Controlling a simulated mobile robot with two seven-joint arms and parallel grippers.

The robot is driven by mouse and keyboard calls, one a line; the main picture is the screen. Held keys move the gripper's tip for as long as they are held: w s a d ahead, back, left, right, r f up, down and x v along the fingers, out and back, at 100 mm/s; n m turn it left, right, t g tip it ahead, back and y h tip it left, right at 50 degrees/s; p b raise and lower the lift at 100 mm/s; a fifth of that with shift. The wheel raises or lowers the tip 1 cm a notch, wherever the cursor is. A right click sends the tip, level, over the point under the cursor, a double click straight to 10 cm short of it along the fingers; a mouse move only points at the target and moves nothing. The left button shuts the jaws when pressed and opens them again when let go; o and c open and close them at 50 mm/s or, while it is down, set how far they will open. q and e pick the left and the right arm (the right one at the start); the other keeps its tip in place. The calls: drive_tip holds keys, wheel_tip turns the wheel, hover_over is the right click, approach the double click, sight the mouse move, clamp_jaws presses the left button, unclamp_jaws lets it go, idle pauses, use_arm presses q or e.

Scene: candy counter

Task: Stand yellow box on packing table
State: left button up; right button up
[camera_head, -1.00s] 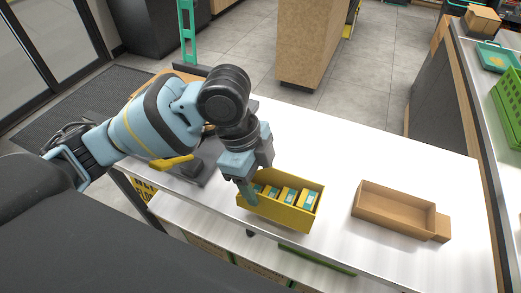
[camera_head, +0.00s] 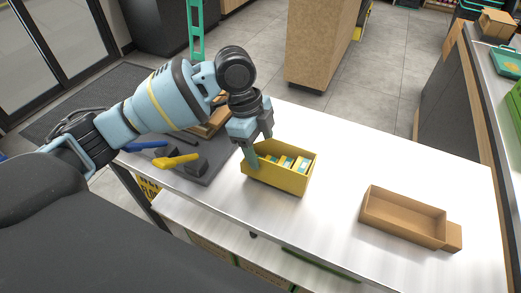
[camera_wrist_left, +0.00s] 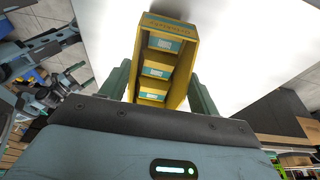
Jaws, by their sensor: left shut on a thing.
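The yellow box (camera_head: 280,181) is an open-topped carton with several teal-and-yellow packs in it. It is at the middle of the white packing table (camera_head: 335,185), near its front edge. My left gripper (camera_head: 252,158) is shut on the box's left end, its fingers reaching down from above. In the left wrist view the box (camera_wrist_left: 164,60) shows between the two green fingers, its packs facing the camera. I cannot tell whether the box's bottom touches the table. My right gripper is not in view.
An open brown cardboard box (camera_head: 403,216) stands on the table's right part. A dark grey mat (camera_head: 188,165) with yellow-handled and blue-handled tools lies to the left. The table is clear between the two boxes and behind them.

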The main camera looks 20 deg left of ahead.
use_arm(q)
drive_tip(key=shift+f, duration=0.8)
drive_tip(key=shift+f, duration=0.15)
drive_tip(key=o, duration=0.9)
drive_tip(key=shift+o, duration=0.2)
drive_tip(key=v, duration=1.2)
drive_tip(key=shift+p, duration=0.45)
